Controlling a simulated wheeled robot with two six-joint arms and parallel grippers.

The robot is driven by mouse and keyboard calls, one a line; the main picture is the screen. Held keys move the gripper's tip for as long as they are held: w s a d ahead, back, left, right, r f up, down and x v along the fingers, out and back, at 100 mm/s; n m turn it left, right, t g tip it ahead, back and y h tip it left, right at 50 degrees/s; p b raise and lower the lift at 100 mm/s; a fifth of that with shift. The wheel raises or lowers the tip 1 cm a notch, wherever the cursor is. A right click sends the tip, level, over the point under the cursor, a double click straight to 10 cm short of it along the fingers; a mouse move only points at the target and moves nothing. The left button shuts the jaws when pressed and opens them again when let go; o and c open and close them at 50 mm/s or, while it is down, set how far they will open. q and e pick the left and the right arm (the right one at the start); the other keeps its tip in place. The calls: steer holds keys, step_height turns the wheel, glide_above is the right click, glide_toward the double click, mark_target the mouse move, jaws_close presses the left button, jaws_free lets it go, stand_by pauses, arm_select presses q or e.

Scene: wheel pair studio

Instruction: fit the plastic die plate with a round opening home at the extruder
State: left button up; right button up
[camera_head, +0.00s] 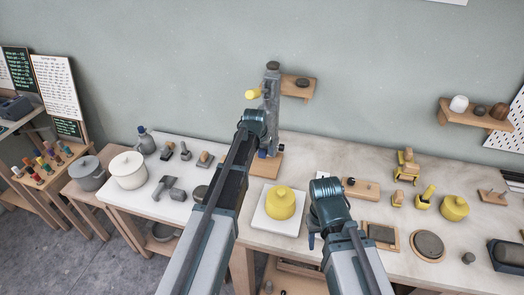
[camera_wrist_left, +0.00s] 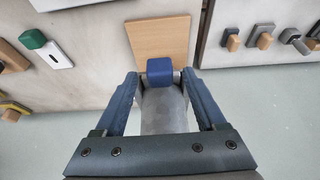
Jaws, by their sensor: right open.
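The extruder (camera_head: 271,90) is a grey upright column with a yellow part at its upper left, on a square wooden base (camera_head: 266,167). My left gripper (camera_head: 265,153) is low at the column's front. My right gripper (camera_head: 313,238) is open and empty over the table's front.
A yellow lidded pot (camera_head: 280,204) on a white board stands between my arms. Yellow tools and wooden boards (camera_head: 381,235) fill the right side. A wall shelf (camera_head: 300,88) sits behind the extruder.

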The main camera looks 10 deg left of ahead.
stand_by(0.3)
arm_select(q)
steer(key=shift+p+v, duration=0.85)
steer(key=shift+v, duration=0.05)
steer(key=shift+s+r+p, duration=0.65)
steer(key=shift+r+p, duration=0.05)
steer(key=shift+r, duration=0.05)
steer(key=s, duration=1.1)
steer(key=shift+a+f, duration=0.2)
steer(key=shift+a, duration=0.05)
